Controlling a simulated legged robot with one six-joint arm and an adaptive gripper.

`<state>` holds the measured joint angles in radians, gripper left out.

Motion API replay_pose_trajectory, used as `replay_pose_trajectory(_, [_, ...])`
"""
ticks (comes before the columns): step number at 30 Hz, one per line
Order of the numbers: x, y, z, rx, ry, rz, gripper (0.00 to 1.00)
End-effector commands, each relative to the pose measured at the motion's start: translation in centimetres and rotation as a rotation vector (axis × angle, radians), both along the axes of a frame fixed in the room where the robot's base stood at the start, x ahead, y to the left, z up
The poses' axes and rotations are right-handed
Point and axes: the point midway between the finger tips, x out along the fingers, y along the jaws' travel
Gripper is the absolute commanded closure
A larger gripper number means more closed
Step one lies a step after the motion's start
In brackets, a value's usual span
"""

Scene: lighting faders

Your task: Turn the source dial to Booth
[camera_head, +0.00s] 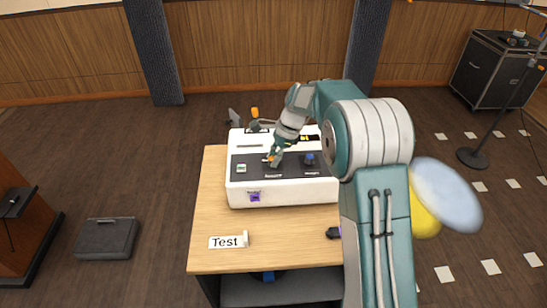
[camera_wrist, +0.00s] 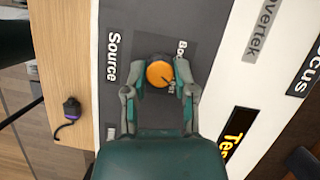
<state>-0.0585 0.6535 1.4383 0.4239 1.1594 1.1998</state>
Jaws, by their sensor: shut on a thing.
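The source dial is a round orange knob (camera_wrist: 159,74) on the dark panel of the white console (camera_head: 235,192). The word "Source" (camera_wrist: 112,57) is printed to its left in the wrist view. A label starting "Bo" (camera_wrist: 181,49) is above right of the knob, partly covered by a finger. Another small label, partly hidden, is at its lower right. A thin dark mark on the knob seems to point toward the lower right. My gripper (camera_wrist: 161,68) is shut on the orange knob, one finger on each side. In the head view my gripper (camera_head: 273,157) hides most of the knob.
A yellow-lettered display (camera_wrist: 236,132) is nearby. A "Test" card (camera_head: 225,242) and a small dark object (camera_head: 333,232) lie on the wooden table (camera_head: 205,262).

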Motion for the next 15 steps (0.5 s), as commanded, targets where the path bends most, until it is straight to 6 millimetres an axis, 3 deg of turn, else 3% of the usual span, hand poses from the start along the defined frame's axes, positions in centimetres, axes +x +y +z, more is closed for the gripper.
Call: replay_pose_trajectory(15, [0.44,0.17,-0.14,-0.001,-0.006,0.487,1.00])
